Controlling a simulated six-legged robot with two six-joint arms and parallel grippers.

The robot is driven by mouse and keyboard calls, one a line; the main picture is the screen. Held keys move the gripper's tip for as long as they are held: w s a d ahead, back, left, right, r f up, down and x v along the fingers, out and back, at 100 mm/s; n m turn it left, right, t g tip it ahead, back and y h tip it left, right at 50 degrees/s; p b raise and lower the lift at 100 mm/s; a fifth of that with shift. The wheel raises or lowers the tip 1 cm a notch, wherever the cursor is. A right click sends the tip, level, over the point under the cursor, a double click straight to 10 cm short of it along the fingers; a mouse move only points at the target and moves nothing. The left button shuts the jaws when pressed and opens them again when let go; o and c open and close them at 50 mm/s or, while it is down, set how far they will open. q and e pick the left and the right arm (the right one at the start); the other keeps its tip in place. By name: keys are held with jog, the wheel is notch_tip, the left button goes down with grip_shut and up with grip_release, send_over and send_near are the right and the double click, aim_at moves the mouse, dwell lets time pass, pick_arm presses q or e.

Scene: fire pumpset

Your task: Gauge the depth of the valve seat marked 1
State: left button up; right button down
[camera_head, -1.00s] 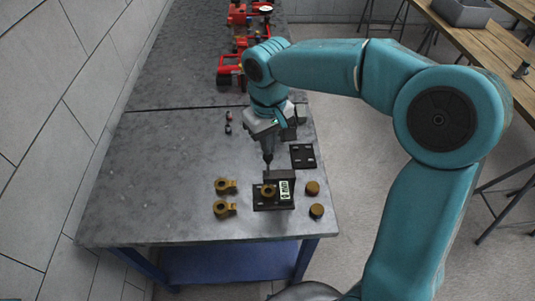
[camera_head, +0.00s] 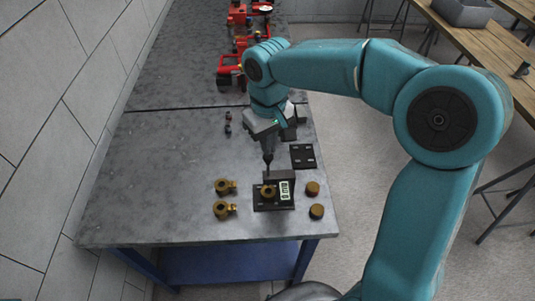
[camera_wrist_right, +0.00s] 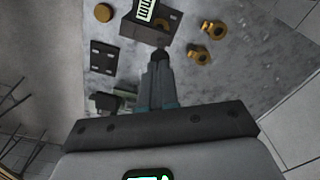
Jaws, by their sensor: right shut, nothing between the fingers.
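A black fixture (camera_head: 259,204) with an upright block and a pale display (camera_head: 285,190) stands near the table's front right. A brass valve seat (camera_head: 268,192) sits in it; in the right wrist view the block (camera_wrist_right: 140,31) partly hides it. Two brass pieces with side lugs (camera_head: 225,187) (camera_head: 222,210) lie to its left, and two brass discs (camera_head: 312,188) (camera_head: 316,211) to its right. I cannot read any number marks. My right gripper (camera_head: 268,160) is shut and empty, pointing down just behind the block; its fingertips (camera_wrist_right: 160,63) also show in the wrist view. My left gripper is not in view.
A black plate with holes (camera_head: 303,156) lies near the table's right edge, right of my gripper. Two small dark items (camera_head: 228,123) lie further back. Red equipment (camera_head: 232,70) stands at the far end. The grey tabletop (camera_head: 150,190) is clear on the left.

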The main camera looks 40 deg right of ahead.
aim_at(268, 158)
jog(key=shift+f, duration=0.15)
jog(key=shift+f+b, duration=0.8)
jog(key=shift+f, duration=0.1)
jog(key=shift+f+b, duration=1.45)
jog(key=shift+f, duration=0.4)
dwell(0.9)
notch_tip(268, 158, up, 7)
jog(key=p, duration=0.6)
jog(key=shift+r, duration=0.1)
jog(key=shift+w, duration=0.1)
dwell(0.4)
